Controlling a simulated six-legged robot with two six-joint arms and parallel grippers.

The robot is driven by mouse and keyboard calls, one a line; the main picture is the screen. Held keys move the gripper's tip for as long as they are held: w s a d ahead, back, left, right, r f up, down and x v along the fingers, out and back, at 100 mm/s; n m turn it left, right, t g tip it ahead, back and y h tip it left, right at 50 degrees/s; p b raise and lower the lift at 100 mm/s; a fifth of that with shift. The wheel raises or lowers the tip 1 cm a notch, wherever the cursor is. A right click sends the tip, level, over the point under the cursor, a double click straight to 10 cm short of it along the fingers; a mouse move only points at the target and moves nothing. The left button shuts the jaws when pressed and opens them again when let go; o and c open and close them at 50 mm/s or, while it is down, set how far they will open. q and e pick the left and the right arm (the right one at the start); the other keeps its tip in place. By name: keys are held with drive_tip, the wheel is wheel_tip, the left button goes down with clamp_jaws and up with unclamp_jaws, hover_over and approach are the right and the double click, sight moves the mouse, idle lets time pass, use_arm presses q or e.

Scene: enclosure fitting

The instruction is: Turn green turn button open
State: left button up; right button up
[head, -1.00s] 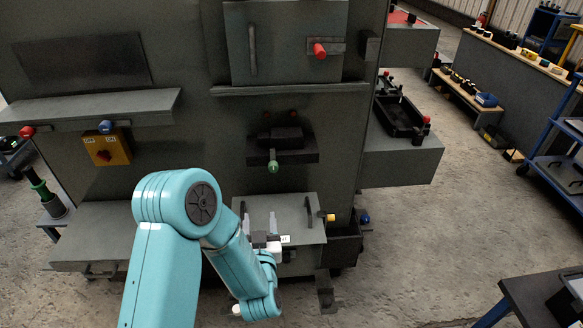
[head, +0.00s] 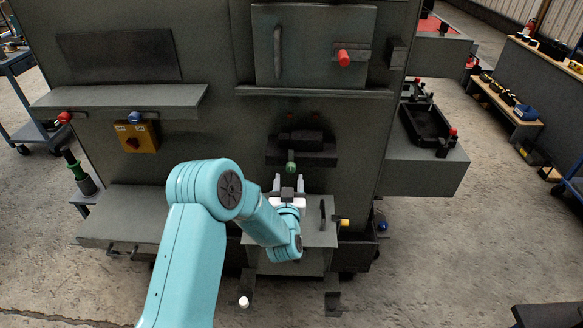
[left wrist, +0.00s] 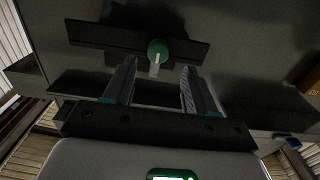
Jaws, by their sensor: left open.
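The green turn button (head: 291,168) sits on the front of a dark bracket on the grey enclosure. In the left wrist view the green turn button (left wrist: 158,50) is round, with a pale bar pointing downward. My left gripper (head: 289,181) is just below the button in the head view. In the left wrist view the two fingers of my left gripper (left wrist: 160,78) are apart, with the button ahead of and between their tips. Nothing is between the fingers, and they look clear of the button. My right gripper is not in view.
A dark bracket (head: 318,157) holds the button. Above is a door with a red knob (head: 343,58). A grey box with a yellow knob (head: 344,222) stands below. An orange switch box (head: 137,137) is on the left.

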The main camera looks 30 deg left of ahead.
sight(291, 170)
use_arm(q)
drive_tip(key=x, duration=0.5)
drive_tip(key=shift+w+d+p, duration=0.1)
drive_tip(key=shift+w+p, duration=0.1)
drive_tip(key=shift+p, duration=0.1)
clamp_jaws()
